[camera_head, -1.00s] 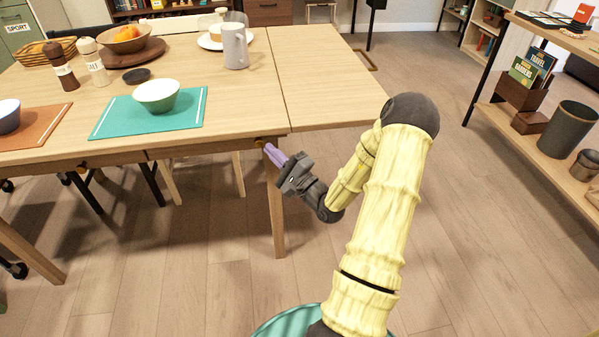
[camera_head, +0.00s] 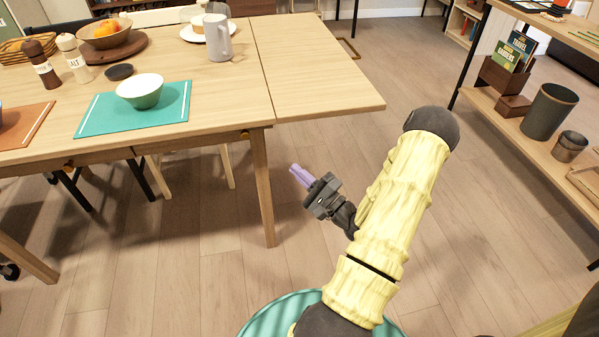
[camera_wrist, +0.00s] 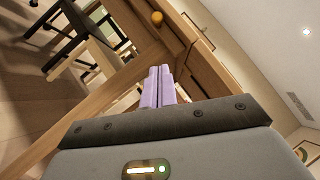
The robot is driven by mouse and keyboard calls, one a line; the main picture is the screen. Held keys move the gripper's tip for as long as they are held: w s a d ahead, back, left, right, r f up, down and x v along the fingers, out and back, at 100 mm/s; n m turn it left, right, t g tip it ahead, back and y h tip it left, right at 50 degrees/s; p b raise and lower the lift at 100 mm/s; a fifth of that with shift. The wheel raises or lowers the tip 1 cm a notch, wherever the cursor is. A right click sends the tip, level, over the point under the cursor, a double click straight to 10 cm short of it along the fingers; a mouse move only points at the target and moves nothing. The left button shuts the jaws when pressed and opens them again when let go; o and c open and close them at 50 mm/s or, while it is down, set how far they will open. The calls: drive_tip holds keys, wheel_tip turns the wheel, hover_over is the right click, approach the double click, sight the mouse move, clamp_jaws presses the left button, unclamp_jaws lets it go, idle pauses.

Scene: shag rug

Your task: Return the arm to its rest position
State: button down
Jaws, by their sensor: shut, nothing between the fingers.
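My gripper (camera_head: 300,175) is shut and empty, its purple fingers together. In the head view it hangs in the open beside the table's front right leg, below tabletop height and apart from the table. My yellow arm is folded above the floor in the right half of the view. In the wrist view the shut fingers (camera_wrist: 158,86) point towards the table's underside and a small round knob (camera_wrist: 157,18).
The wooden table (camera_head: 225,95) holds a green-and-white bowl (camera_head: 140,91) on a teal mat (camera_head: 95,118), and a grey mug (camera_head: 217,38). A shelf (camera_head: 540,150) with a dark bin (camera_head: 549,111) stands at the right. The floor (camera_head: 225,285) between them is clear.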

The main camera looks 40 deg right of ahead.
idle(0.3)
drive_tip(key=s+a+r+n+g+y, duration=0.1)
drive_tip(key=a+r+n+g+y, duration=0.1)
drive_tip(key=a+n+g+y, duration=1.15)
drive_tip(key=s+a+f+n+g+h, duration=0.3)
drive_tip(key=s+a+g+h, duration=0.65)
drive_tip(key=s+h, duration=0.35)
drive_tip(key=w+r+n+t+h+p, duration=0.1)
drive_tip(key=w+r+t+h+p, duration=0.1)
drive_tip(key=r+p, duration=1.7)
drive_tip(key=w+d+r+n+t+h+p, duration=0.1)
drive_tip(key=w+r+n+t+h+p, duration=0.1)
drive_tip(key=r+p, duration=1.6)
wheel_tip(320, 180, up, 6)
drive_tip(key=shift+w+d+r+h+p, duration=0.2)
drive_tip(key=shift+w+h+p, duration=0.3)
drive_tip(key=shift+w, duration=0.5)
